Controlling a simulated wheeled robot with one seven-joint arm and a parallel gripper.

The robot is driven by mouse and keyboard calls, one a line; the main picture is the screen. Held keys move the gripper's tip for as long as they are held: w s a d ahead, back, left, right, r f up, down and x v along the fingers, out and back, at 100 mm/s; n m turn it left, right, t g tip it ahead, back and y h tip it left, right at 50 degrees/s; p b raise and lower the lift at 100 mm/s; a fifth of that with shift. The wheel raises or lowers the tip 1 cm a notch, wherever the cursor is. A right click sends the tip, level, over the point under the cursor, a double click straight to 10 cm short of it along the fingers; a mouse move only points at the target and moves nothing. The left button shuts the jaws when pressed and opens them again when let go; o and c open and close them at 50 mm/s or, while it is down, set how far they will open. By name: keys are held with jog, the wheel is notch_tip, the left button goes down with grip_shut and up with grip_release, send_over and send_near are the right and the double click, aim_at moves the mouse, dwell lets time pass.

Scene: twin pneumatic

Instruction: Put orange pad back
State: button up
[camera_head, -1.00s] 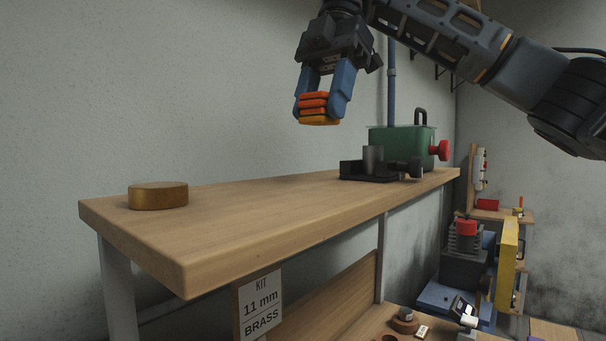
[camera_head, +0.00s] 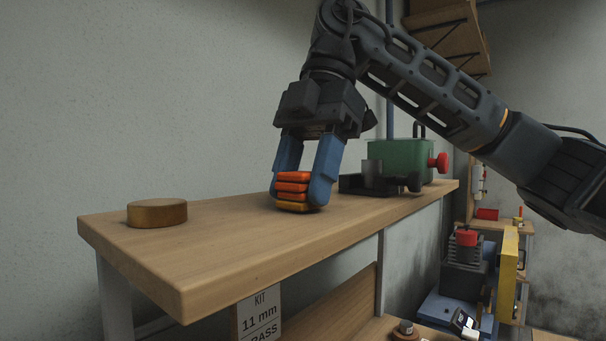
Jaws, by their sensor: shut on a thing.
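My gripper (camera_head: 298,190) is shut on the orange pad (camera_head: 293,188), a ribbed orange block with a yellow-orange bottom layer. Its blue fingers grip the pad from the left and right. The pad is upright, low over the middle of the wooden shelf (camera_head: 200,245). Its bottom is at or very close to the shelf surface; I cannot tell whether it touches.
A round brass disc (camera_head: 157,213) lies on the shelf to the left. A dark fixture (camera_head: 370,182) and a green box with a red knob (camera_head: 402,160) stand behind to the right. A kit sign (camera_head: 259,312) hangs below the front edge. Shelf between disc and pad is clear.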

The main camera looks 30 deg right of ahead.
jog(key=shift+f, duration=0.15)
jog(key=o, duration=1)
jog(key=v, duration=1.2)
